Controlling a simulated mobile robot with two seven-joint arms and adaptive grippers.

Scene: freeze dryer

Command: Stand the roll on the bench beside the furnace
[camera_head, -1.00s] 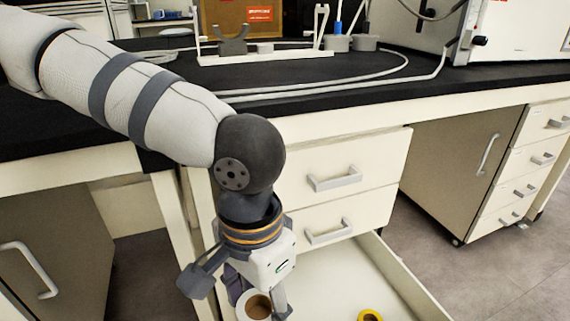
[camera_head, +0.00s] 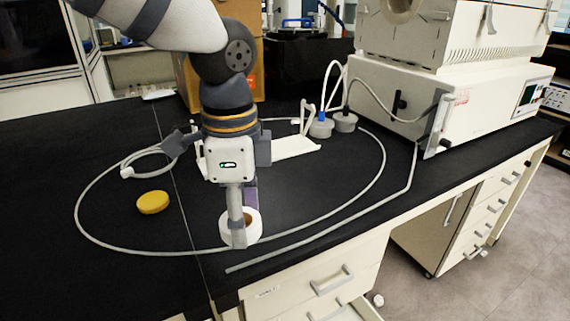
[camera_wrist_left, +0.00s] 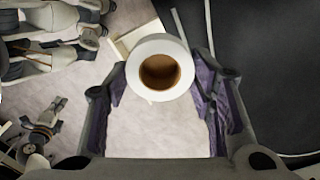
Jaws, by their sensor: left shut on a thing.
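A white roll (camera_head: 253,230) with a brown core is held in my left gripper (camera_head: 241,226), low over the front part of the black bench top (camera_head: 330,205). In the left wrist view the roll (camera_wrist_left: 160,45) sits between the two purple-padded fingers (camera_wrist_left: 158,90), with its open core facing the camera. One finger hides part of the roll in the head view. I cannot tell whether the roll touches the bench. The white furnace (camera_head: 385,88) stands on the bench at the back right, well apart from the roll. My right gripper is not in view.
A grey hose (camera_head: 378,185) loops around the bench top. A yellow disc (camera_head: 153,202) lies to the left. A white stand (camera_head: 290,147) and grey-capped fittings (camera_head: 345,121) are behind the gripper. A drawer below is partly open (camera_head: 358,312).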

